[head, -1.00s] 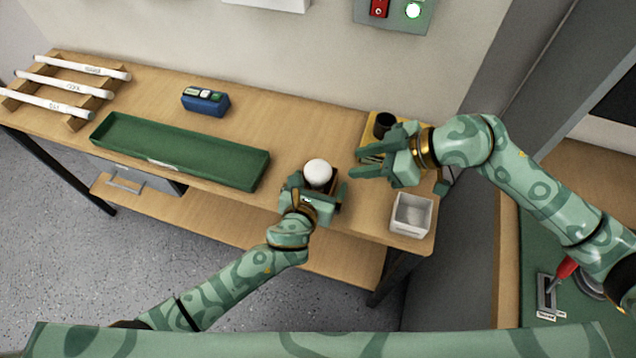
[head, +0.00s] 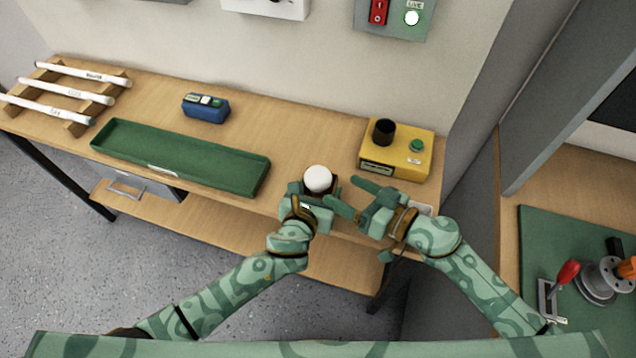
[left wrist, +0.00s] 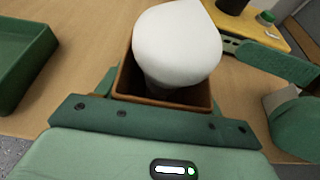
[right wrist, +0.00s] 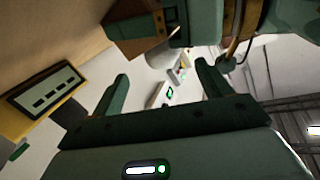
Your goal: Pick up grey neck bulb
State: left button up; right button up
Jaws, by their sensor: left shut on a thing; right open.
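A white bulb (head: 317,179) stands in a small brown open box (left wrist: 124,80) near the table's front edge. In the left wrist view the bulb (left wrist: 178,45) is large, and its dark grey neck (left wrist: 165,88) goes down into the box. My left gripper (head: 312,192) is shut on the box, with one finger on each side. My right gripper (head: 350,194) is open and empty just right of the box, its fingers pointing left towards the bulb. In the right wrist view the box (right wrist: 135,28) and pale bulb (right wrist: 160,54) are beyond the fingers, partly cut off.
A yellow tester (head: 408,160) with a black socket and green button stands behind the right gripper. A green tray (head: 180,160), blue box (head: 205,107) and rack of white tubes (head: 70,92) lie left.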

aim_at(330, 182)
jog(key=x, duration=0.4)
jog(key=shift+w+a, duration=0.1)
jog(key=shift+a, duration=0.05)
jog(key=x, duration=0.5)
jog(key=shift+a+f, duration=0.1)
jog(key=shift+a, duration=0.2)
